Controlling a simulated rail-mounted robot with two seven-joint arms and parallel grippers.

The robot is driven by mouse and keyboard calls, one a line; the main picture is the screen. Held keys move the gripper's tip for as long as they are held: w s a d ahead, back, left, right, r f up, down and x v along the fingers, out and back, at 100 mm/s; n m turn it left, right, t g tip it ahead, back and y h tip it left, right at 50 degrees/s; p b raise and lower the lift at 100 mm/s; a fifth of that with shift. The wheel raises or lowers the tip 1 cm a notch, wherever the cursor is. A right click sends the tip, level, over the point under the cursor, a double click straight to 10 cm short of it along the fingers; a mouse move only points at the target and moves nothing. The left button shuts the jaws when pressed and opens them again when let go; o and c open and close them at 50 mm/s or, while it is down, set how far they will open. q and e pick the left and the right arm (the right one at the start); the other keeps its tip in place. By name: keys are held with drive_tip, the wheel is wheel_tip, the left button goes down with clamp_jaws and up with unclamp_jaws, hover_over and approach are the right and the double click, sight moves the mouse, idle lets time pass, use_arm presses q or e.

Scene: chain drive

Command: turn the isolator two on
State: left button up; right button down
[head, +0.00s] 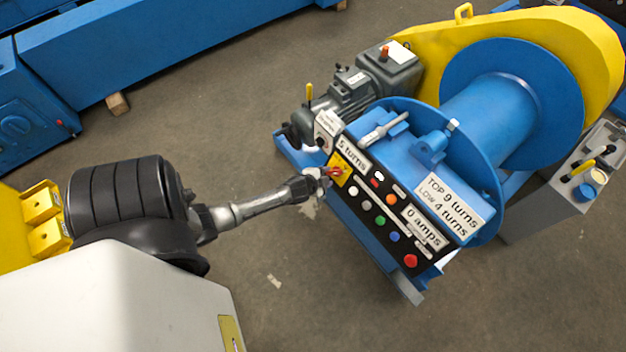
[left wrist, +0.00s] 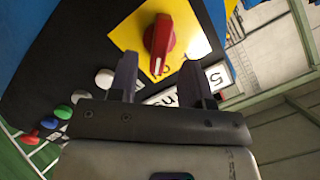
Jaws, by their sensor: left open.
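The isolator's red rotary handle (left wrist: 159,42) sits on a yellow plate (left wrist: 128,36) in the left wrist view. The handle's white-marked end points down the picture, toward the gripper's body. In the head view the handle (head: 334,171) is at the upper left end of the black control panel (head: 365,222). I cannot read a number on it. My left gripper (head: 320,179) is close in front of it. In the left wrist view the open fingers (left wrist: 160,64) stand on either side of the handle's lower end, with space between; I see no contact.
The panel bears several coloured buttons, a red one (head: 411,261) at the lower end, and labels reading "5 turns" and "0 amps". Behind it stands a blue drum (head: 490,110) with a yellow guard (head: 555,40). A blue cabinet (head: 30,110) is at left. Floor in front is clear.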

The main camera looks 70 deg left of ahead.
use_arm(q)
drive_tip(key=p+v, duration=0.1)
drive_tip(key=v, duration=0.8)
drive_tip(key=shift+s+r, duration=0.1)
idle(0.3)
